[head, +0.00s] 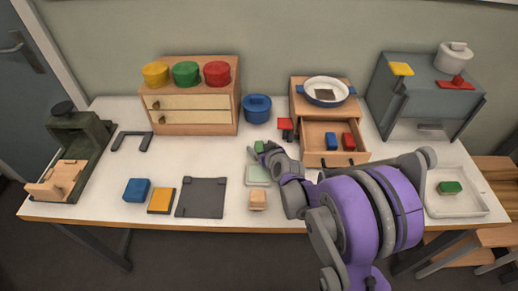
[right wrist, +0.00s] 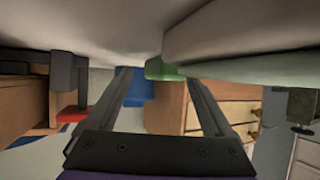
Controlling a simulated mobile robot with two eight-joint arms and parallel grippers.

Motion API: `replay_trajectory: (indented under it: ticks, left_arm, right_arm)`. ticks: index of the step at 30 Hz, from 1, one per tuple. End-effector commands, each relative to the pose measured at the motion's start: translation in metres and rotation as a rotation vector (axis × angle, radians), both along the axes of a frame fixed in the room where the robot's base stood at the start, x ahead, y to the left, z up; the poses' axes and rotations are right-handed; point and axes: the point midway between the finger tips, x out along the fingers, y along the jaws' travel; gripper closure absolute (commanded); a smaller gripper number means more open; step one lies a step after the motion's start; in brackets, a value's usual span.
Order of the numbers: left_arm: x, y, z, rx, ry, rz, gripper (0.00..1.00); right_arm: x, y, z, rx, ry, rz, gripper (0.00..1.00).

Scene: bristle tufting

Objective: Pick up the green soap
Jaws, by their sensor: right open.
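A small green piece, which looks like the green soap (head: 259,146), shows mid-table at the tip of my right gripper (head: 264,149). Most of it is hidden behind the gripper in the head view. In the right wrist view a green shape (right wrist: 160,69) shows between the two fingertips, close to them. The jaws are open, and I cannot tell whether they touch it. A pale green flat dish (head: 256,175) lies just in front. A green-topped brown block (head: 450,187) sits in the white tray (head: 481,206) at right. My left gripper is not in view.
Behind the gripper stand a blue pot (head: 257,108) and a drawer cabinet (head: 192,123). An open drawer (head: 333,163) with a blue and a red block juts out to the right.

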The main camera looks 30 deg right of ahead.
Motion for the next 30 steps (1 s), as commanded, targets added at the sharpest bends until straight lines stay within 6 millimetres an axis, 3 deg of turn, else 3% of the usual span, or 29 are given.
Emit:
replay_trajectory:
  ticks: [4, 18, 30]
  left_arm:
    - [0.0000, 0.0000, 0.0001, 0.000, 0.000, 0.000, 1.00]
    - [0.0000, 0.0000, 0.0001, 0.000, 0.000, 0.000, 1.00]
    - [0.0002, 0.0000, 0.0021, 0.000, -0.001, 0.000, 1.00]
  right_arm:
    - [-0.0004, 0.0002, 0.0003, 0.000, 0.000, 0.000, 0.15]
    - [-0.0005, 0.0002, 0.0004, 0.000, 0.000, 0.000, 1.00]
    - [-0.0007, 0.0001, 0.0074, 0.000, -0.001, 0.000, 1.00]
